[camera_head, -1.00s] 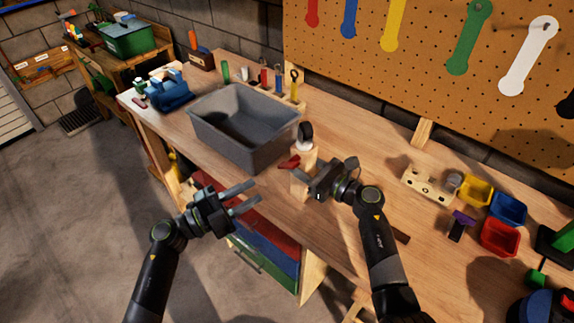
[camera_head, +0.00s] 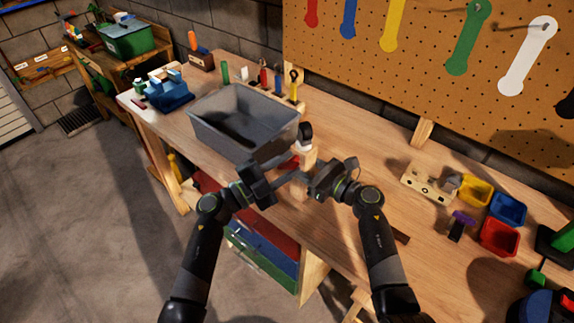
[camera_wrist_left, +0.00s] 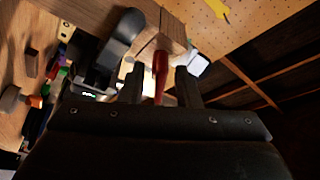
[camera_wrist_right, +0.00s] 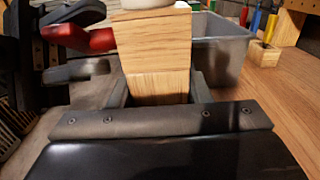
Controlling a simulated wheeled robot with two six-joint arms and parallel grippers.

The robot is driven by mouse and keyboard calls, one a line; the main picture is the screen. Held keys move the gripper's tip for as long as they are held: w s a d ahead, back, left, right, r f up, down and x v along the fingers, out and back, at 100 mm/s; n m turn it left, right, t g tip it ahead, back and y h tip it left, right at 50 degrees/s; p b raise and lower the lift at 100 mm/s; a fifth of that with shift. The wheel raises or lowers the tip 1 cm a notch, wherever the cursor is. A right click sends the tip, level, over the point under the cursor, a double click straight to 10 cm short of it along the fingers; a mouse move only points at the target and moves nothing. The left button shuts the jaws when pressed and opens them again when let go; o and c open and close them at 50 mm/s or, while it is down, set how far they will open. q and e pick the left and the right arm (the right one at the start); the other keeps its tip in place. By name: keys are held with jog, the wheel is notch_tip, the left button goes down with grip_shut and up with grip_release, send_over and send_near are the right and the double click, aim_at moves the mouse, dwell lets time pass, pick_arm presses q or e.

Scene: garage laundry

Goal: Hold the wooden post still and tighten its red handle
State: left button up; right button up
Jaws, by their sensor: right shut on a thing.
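The wooden post (camera_wrist_right: 152,50) stands upright on the bench in the right wrist view, with a white round top. My right gripper (camera_wrist_right: 158,98) is shut on the post low down, one finger on each side. The red handle (camera_wrist_right: 88,40) sticks out sideways from the post. In the left wrist view the red handle (camera_wrist_left: 160,72) lies between the two fingers of my left gripper (camera_wrist_left: 160,88), which is open with gaps on both sides. In the head view my left gripper (camera_head: 285,178) is beside the post and partly hides the handle.
A grey bin (camera_head: 215,137) stands close behind the post. A wooden block with holes (camera_head: 428,185) and yellow, blue and red (camera_head: 499,238) small bins lie to the right. Colourful drawers (camera_head: 262,243) are under the bench. The bench between is mostly clear.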

pick_arm(q)
jog(key=shift+w+d, duration=0.1)
jog(key=shift+d, duration=0.05)
grip_shut()
jog(key=shift+m+g, duration=0.3)
jog(key=shift+m, duration=0.3)
grip_release()
jog(key=v, duration=1.2)
